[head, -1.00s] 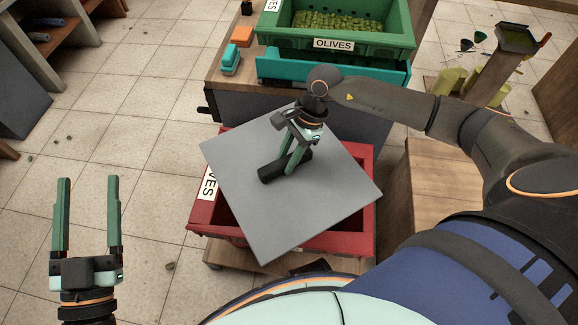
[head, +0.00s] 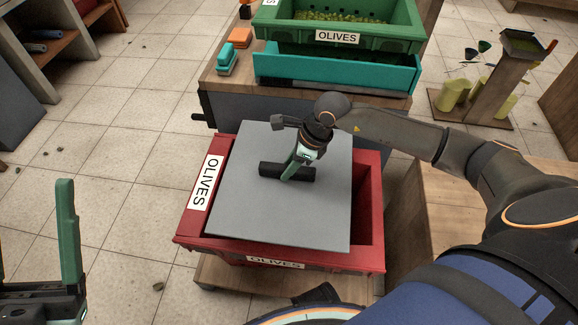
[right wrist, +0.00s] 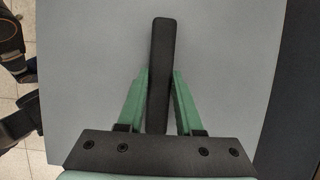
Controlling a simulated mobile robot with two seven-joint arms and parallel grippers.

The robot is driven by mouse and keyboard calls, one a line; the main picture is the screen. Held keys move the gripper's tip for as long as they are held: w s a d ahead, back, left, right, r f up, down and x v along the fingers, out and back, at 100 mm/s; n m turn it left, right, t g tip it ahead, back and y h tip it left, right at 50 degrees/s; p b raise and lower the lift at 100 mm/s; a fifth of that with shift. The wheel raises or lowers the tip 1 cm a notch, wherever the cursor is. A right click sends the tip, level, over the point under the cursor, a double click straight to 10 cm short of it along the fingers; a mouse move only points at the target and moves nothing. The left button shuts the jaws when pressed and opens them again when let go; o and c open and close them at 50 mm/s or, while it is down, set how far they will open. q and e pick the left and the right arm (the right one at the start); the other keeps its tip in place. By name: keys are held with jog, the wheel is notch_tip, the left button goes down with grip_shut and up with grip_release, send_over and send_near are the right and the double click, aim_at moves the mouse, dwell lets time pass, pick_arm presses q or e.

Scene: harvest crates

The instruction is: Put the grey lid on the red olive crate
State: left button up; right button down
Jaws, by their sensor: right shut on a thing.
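The grey lid (head: 285,215) is a flat square plate with a black bar handle (head: 272,169). My right gripper (head: 288,176) is shut on the handle, which also shows between the green fingers in the right wrist view (right wrist: 160,75). The lid lies over the red olive crate (head: 368,205), roughly lined up with it but shifted left, so a strip of the interior shows at the right. I cannot tell whether the lid touches the rim. My left gripper (head: 30,262) is partly cut off at the lower left, its fingers wide apart and empty.
A green olive crate (head: 338,37) and a teal crate (head: 335,74) stand on the bench behind. An orange item (head: 239,37) and a teal item (head: 227,60) lie on the bench's left. A wooden stand (head: 472,115) is at the right.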

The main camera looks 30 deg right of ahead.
aim_at(289, 183)
jog(key=shift+a, duration=0.1)
notch_tip(289, 183, down, 3)
jog(key=b, duration=0.3)
jog(key=shift+f, duration=0.15)
jog(key=shift+f+b, duration=0.7)
jog(key=shift+f, duration=0.25)
jog(key=shift+f+b, duration=0.5)
jog(key=shift+f, duration=0.25)
dwell(0.4)
jog(key=c, duration=0.5)
grip_release()
jog(key=shift+f, duration=0.1)
jog(key=p+v, duration=0.4)
jog(key=v, duration=0.8)
jog(key=shift+w+p, duration=0.1)
jog(key=shift+p, duration=0.25)
jog(key=shift+r, duration=0.3)
